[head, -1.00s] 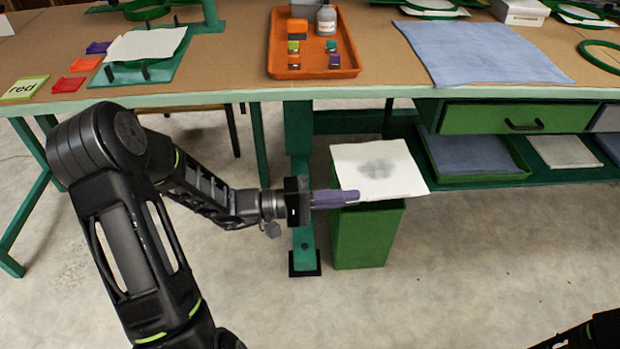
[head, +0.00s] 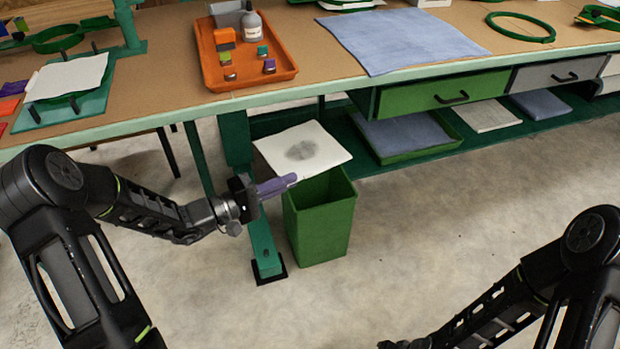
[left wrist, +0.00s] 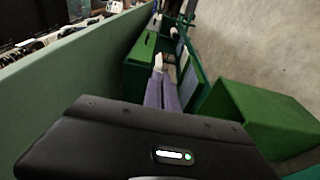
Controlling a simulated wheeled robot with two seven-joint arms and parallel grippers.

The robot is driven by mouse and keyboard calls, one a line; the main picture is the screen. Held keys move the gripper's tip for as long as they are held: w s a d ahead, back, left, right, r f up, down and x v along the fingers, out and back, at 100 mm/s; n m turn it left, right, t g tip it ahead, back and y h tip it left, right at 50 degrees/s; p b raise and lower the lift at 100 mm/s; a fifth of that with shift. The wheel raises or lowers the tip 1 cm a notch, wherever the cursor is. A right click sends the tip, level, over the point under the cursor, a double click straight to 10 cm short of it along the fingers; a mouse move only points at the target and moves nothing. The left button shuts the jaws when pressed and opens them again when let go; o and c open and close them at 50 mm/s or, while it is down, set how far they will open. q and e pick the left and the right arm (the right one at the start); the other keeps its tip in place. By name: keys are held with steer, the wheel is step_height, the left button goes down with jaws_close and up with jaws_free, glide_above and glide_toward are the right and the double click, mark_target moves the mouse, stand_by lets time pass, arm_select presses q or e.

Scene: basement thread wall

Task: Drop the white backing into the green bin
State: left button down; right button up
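The white backing (head: 302,149), a square sheet with a grey smudge in its middle, is held out flat at the tips of my left gripper (head: 292,179). The gripper's purple fingers are closed on its near edge. In the left wrist view the fingers (left wrist: 162,92) point away with a small white piece of the backing (left wrist: 158,63) at their tips. The green bin (head: 320,225) stands on the floor, its opening partly showing; the backing overlaps its back left rim in the picture. The bin (left wrist: 262,112) also shows in the left wrist view. My right gripper's fingers are out of sight.
The workbench (head: 150,85) runs above and behind the bin, with an orange tray (head: 244,90) and a blue cloth (head: 400,40) on top. A bench leg (head: 262,240) stands just left of the bin. The floor to the right is clear.

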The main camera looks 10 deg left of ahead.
arm_select(q)
steer(key=w+d+f+n+t+y+p, duration=0.1)
steer(key=w+d+f+n+t+y, duration=0.2)
steer(key=w+f, duration=0.8)
steer(key=shift+w+f+n+t+y+p, duration=0.25)
steer(key=shift+w+n+y+p, duration=0.2)
steer(key=shift+w+y, duration=0.5)
steer(key=shift+s, duration=0.2)
step_height(320, 180, down, 4)
steer(key=b, duration=0.4)
steer(key=shift+f, duration=0.15)
steer(key=shift+f+b, duration=0.85)
steer(key=c, duration=2.2)
jaws_free()
steer(key=c, duration=1.6)
jaws_free()
